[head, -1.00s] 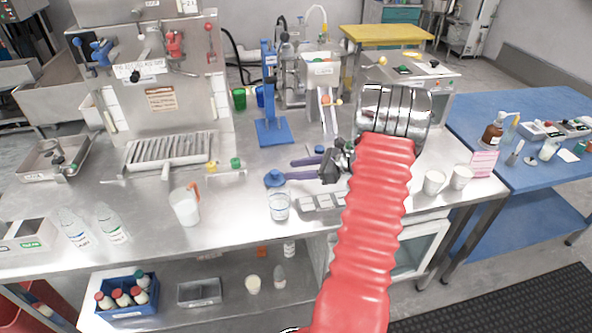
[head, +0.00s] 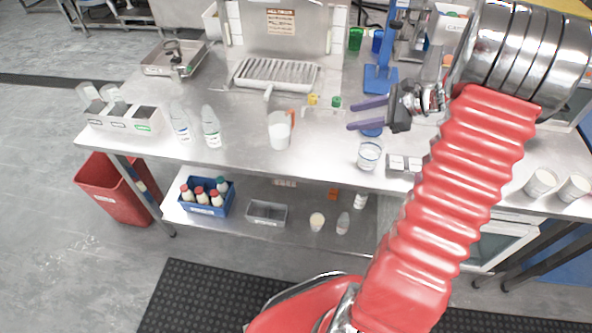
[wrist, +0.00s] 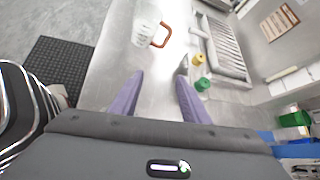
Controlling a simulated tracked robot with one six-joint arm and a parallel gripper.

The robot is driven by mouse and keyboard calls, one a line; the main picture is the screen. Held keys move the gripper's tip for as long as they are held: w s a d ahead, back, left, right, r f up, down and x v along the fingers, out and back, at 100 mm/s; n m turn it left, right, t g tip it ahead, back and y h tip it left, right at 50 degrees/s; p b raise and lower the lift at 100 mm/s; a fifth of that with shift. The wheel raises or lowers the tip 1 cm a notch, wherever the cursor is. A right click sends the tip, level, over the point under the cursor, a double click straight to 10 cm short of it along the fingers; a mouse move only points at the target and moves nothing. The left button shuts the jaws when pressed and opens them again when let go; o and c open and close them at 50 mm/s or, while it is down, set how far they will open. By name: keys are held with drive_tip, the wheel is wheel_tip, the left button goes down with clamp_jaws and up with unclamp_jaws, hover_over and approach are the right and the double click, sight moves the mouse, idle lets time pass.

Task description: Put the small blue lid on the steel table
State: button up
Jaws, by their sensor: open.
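The small blue lid (head: 373,132) appears to lie on the steel table (head: 330,152), just behind a clear glass (head: 369,156) in the head view. My lower purple finger hides part of it. My gripper (head: 350,118) is open and empty, its fingers pointing left above the table, with the tips a little left of the lid. In the wrist view my two fingers (wrist: 160,80) are spread over bare steel, and the lid is not visible there.
A pitcher with an orange handle (head: 279,131) stands left of my gripper. Small yellow (head: 312,99) and green (head: 336,102) pieces sit behind it. A blue stand (head: 380,80) is at the back. Two white cups (head: 541,182) stand right of my arm.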

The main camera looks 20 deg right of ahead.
drive_tip(key=s+a+r+n+g+h, duration=0.1)
drive_tip(key=s+a+r+n+g, duration=0.1)
drive_tip(key=a+r+n, duration=0.3)
drive_tip(key=s+a+n+g, duration=0.1)
drive_tip(key=s+a+n, duration=0.1)
drive_tip(key=a, duration=0.5)
drive_tip(key=s+a+r+n+g+h, duration=0.1)
drive_tip(key=s+a+r+n+g, duration=0.2)
drive_tip(key=a, duration=0.4)
drive_tip(key=s+a+r+n+t+h, duration=0.3)
drive_tip(key=s+a+n, duration=0.6)
drive_tip(key=s+n, duration=0.4)
drive_tip(key=shift+a+r+n+h, duration=0.15)
drive_tip(key=shift+r+n+h, duration=0.55)
drive_tip(key=shift+h, duration=0.4)
